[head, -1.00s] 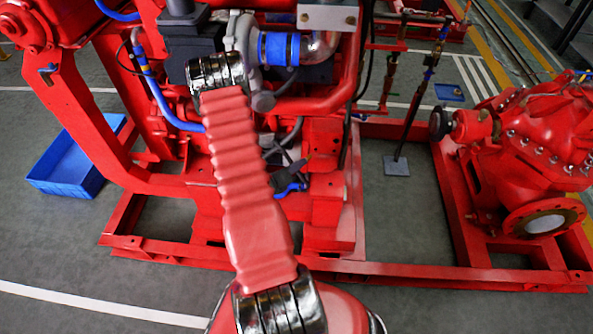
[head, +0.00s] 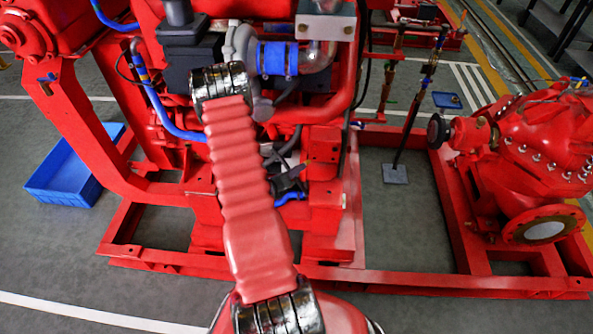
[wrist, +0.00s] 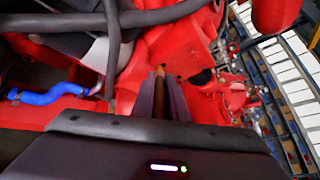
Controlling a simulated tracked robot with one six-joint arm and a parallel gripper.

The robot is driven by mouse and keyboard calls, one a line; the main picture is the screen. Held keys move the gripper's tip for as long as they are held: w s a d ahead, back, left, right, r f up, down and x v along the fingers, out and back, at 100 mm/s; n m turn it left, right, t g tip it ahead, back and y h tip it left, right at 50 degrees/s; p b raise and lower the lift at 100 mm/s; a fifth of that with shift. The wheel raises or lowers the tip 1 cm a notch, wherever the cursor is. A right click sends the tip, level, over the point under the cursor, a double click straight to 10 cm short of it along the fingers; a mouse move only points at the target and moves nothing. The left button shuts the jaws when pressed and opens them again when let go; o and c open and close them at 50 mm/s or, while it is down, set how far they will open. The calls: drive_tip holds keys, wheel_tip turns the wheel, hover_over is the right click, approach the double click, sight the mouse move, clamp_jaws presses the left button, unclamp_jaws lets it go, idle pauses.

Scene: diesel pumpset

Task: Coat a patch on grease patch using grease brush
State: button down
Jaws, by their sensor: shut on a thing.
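My gripper (wrist: 161,98) shows in the wrist view as two dark upright fingers close together. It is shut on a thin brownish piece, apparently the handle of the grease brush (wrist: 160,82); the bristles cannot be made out. In the head view, my gripper (head: 290,180) is a small dark shape beside my red arm, low in front of the engine's red frame. The brush cannot be made out clearly there. I cannot pick out the grease patch in either view, and whether the brush touches any surface cannot be told.
The red engine frame (head: 330,215) surrounds the gripper closely. A blue hose (wrist: 50,95) and dark hoses (wrist: 112,45) are near it in the wrist view. A red pump (head: 535,150) stands at right and a blue tray (head: 70,185) lies on the floor at left.

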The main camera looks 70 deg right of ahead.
drive_tip(key=shift+w+d, duration=0.2)
drive_tip(key=shift+d, duration=0.55)
idle(0.3)
drive_tip(key=shift+s, duration=0.1)
drive_tip(key=s, duration=0.3)
drive_tip(key=shift+s+d, duration=0.15)
drive_tip(key=shift+d, duration=0.15)
drive_tip(key=shift+s, duration=0.1)
idle(0.4)
drive_tip(key=shift+s+d, duration=0.25)
drive_tip(key=shift+s, duration=0.6)
drive_tip(key=shift+s+d, duration=0.2)
drive_tip(key=shift+s, duration=0.6)
drive_tip(key=s, duration=0.1)
drive_tip(key=s+d, duration=0.1)
drive_tip(key=s, duration=0.1)
drive_tip(key=shift+s, duration=0.2)
